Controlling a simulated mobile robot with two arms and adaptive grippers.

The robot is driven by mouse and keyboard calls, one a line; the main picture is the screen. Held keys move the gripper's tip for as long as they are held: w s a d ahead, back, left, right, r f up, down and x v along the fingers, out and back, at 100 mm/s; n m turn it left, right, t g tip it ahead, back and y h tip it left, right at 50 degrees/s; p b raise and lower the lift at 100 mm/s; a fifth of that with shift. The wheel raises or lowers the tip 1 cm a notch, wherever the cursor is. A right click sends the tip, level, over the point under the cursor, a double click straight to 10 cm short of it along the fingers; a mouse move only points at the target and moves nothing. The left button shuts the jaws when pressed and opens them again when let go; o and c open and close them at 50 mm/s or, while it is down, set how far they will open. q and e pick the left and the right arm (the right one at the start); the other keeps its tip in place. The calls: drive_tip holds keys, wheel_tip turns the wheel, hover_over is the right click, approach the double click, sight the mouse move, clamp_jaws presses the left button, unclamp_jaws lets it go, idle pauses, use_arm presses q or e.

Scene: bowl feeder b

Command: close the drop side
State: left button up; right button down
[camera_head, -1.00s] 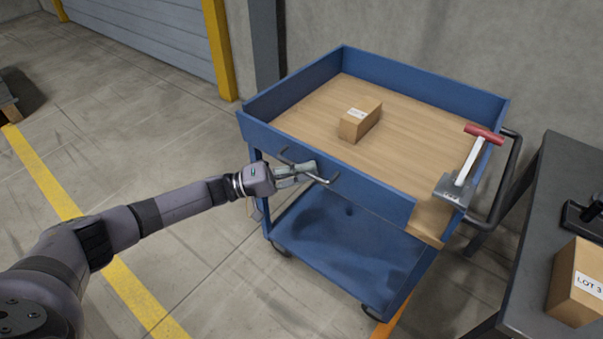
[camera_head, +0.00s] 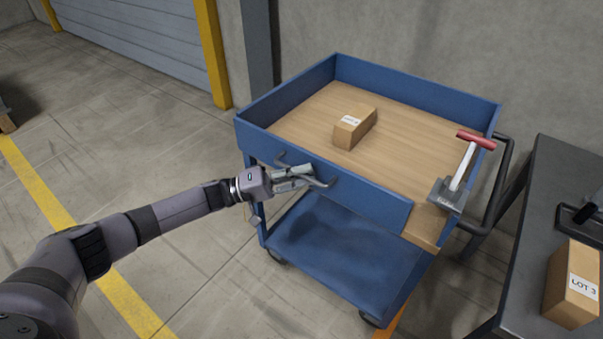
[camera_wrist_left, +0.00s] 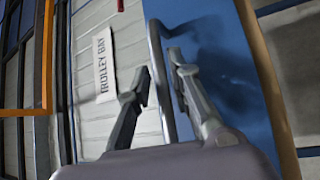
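The drop side (camera_head: 375,197) is the blue front panel of the blue trolley. It stands roughly upright, and beside its right end a gap shows the wooden deck edge. A grey bar handle (camera_head: 322,184) is on its outer face; the handle also shows in the left wrist view (camera_wrist_left: 156,50). My left gripper (camera_head: 305,172) is at this handle, and in the left wrist view its fingers (camera_wrist_left: 160,75) stand on either side of the bar with small gaps. My right gripper is not in view.
A small carton (camera_head: 354,128) lies on the wooden deck (camera_head: 405,145). A tool with a red grip (camera_head: 476,140) and grey base stands at the deck's right front corner. A dark table (camera_head: 530,290) with a LOT 3 carton (camera_head: 573,290) is at the right.

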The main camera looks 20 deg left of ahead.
use_arm(q)
drive_tip(key=shift+o, duration=0.6)
drive_tip(key=shift+f, duration=0.1)
drive_tip(key=shift+a+f, duration=0.15)
drive_tip(key=shift+a, duration=0.1)
drive_tip(key=v, duration=1.1)
drive_tip(key=shift+s+a, duration=0.15)
drive_tip(key=shift+s, duration=0.05)
